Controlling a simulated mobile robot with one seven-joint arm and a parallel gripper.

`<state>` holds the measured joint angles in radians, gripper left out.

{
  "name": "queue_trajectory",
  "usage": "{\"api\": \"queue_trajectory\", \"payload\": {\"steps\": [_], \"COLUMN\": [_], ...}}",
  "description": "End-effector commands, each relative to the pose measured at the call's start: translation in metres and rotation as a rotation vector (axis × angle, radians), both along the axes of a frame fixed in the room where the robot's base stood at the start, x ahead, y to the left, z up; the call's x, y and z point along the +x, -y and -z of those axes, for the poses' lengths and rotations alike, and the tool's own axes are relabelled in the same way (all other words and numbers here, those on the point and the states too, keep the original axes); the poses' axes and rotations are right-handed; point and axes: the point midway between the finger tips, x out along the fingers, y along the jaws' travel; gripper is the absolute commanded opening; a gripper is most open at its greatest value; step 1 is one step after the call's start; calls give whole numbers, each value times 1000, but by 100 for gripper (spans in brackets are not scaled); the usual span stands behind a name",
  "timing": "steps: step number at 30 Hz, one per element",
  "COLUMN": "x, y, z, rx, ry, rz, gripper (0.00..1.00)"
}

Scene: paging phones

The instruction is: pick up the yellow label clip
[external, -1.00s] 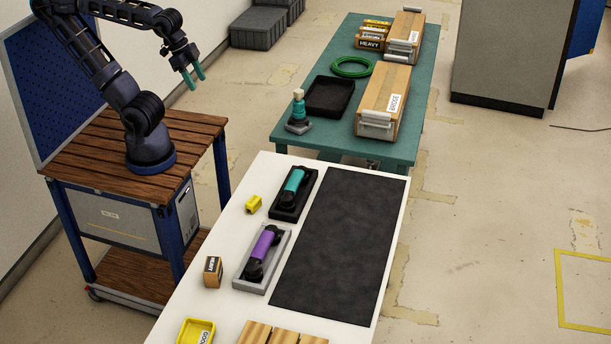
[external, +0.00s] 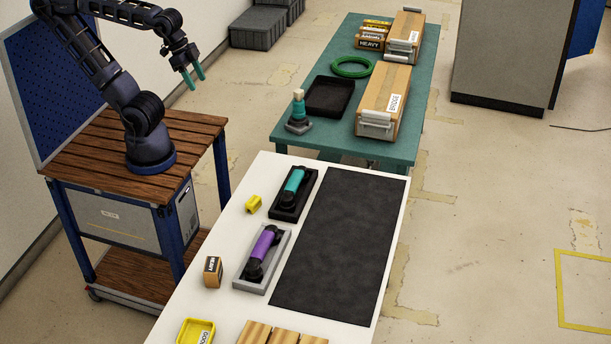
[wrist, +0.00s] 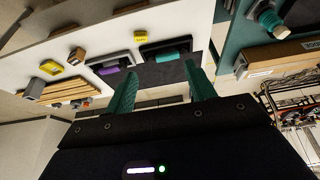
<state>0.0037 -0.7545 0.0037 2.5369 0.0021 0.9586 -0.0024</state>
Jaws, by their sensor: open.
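The yellow label clip (external: 253,204) is a small yellow block on the white table (external: 225,235), left of the black tray that holds a teal phone. It also shows in the wrist view (wrist: 141,37), near the table's edge. My gripper (external: 194,82) is open and empty. It is raised above and behind the wooden-topped cart, well apart from the clip. In the wrist view its two teal fingers (wrist: 163,88) stand apart with nothing between them.
A teal phone (external: 293,186) and a purple phone (external: 263,248) lie in trays near the clip. A dark mat (external: 340,245) covers the right side. The green table (external: 290,145) holds boxes behind.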

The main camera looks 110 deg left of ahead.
Motion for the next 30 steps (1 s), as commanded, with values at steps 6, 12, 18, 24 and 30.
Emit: {"api": "queue_trajectory", "payload": {"steps": [6,12,18,24,30], "x": [0,24,88,157,220], "y": [0,-16,-51,-71,-69], "z": [0,1,1,3,16], "rx": [1,75,256,415,519], "ry": [1,31,126,230,323], "rz": [0,2,48,168,353], "gripper": [55,55,55,55,55]}}
